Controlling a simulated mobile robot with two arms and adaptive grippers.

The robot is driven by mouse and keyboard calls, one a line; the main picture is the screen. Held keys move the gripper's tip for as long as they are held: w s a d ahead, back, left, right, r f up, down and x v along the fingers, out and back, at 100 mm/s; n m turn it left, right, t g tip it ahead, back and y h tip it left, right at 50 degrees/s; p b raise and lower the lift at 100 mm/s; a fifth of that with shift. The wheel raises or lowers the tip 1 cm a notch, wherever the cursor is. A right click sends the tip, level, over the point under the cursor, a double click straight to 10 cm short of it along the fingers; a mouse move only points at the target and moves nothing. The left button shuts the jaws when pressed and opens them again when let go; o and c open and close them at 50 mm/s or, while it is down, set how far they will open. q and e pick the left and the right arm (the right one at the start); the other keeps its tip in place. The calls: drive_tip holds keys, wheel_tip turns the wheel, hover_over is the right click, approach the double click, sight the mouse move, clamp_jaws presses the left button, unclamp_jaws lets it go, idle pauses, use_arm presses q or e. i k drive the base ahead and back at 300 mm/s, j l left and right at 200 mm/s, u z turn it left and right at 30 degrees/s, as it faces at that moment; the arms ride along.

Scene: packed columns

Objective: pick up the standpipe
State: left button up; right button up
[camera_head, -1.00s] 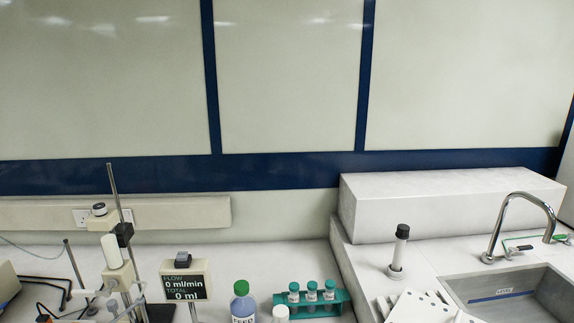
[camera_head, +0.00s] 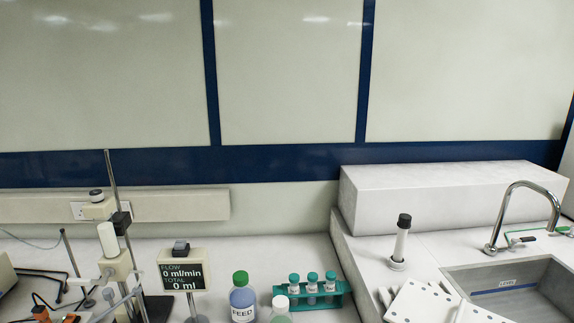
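The likely standpipe is a white upright tube with a black top (camera_head: 401,240), standing on a small round base on the white counter. It is left of and behind the sink. Nothing touches it. Neither of my grippers shows in the head view.
The sink (camera_head: 545,300) with its curved chrome tap (camera_head: 521,184) is at the right. A white plate with holes (camera_head: 425,304) lies left of the sink. A green rack of tubes (camera_head: 330,297), a FEED bottle (camera_head: 242,299) and a flow meter (camera_head: 183,270) stand on the left bench.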

sight(404, 224)
drive_tip(key=l+z, duration=0.35)
drive_tip(key=l, duration=2)
drive_tip(key=i, duration=0.6)
